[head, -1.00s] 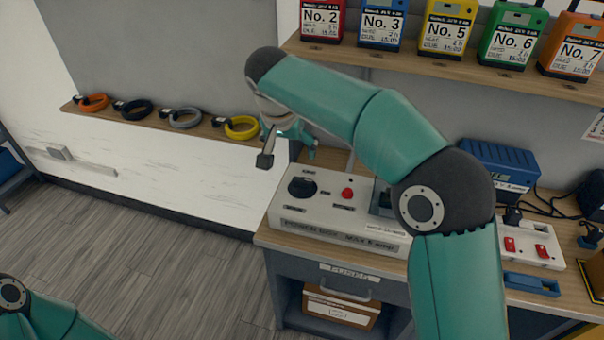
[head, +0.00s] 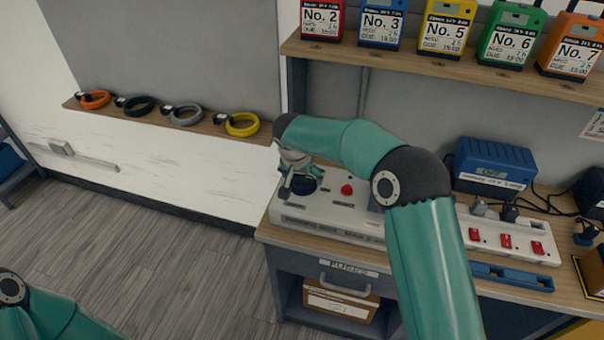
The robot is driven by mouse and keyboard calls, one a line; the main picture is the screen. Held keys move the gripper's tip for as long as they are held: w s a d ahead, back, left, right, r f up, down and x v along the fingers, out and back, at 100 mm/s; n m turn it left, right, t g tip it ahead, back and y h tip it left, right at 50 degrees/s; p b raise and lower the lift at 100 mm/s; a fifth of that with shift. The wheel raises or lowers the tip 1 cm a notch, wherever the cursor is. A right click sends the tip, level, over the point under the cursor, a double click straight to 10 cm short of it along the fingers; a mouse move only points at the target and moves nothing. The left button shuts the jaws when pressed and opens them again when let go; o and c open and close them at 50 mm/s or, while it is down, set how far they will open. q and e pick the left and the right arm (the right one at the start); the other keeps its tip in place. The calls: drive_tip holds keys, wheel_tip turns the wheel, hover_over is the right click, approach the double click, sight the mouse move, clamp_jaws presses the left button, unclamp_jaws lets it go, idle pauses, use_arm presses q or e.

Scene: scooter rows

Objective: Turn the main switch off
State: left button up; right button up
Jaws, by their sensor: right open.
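The main switch (head: 309,184) looks like a black rotary knob at the left end of a pale control box (head: 335,223) on the bench. My right gripper (head: 294,190) is open, over the left side of the knob, and hides part of it. I cannot tell whether its fingers touch the knob, and the knob's pointing direction is hidden. Of my left arm only a teal link shows at the lower left; its gripper is out of view.
A red button (head: 347,189) sits right of the knob. A power strip (head: 508,236) with red switches, a blue charger (head: 494,167) and a blue tray (head: 511,277) are further right. Numbered battery packs stand on the shelf (head: 440,68) above. Coiled cables lie on the left ledge (head: 205,125).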

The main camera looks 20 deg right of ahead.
drive_tip(key=shift+f, duration=0.1)
drive_tip(key=c, duration=1.2)
drive_tip(key=shift+o, duration=0.2)
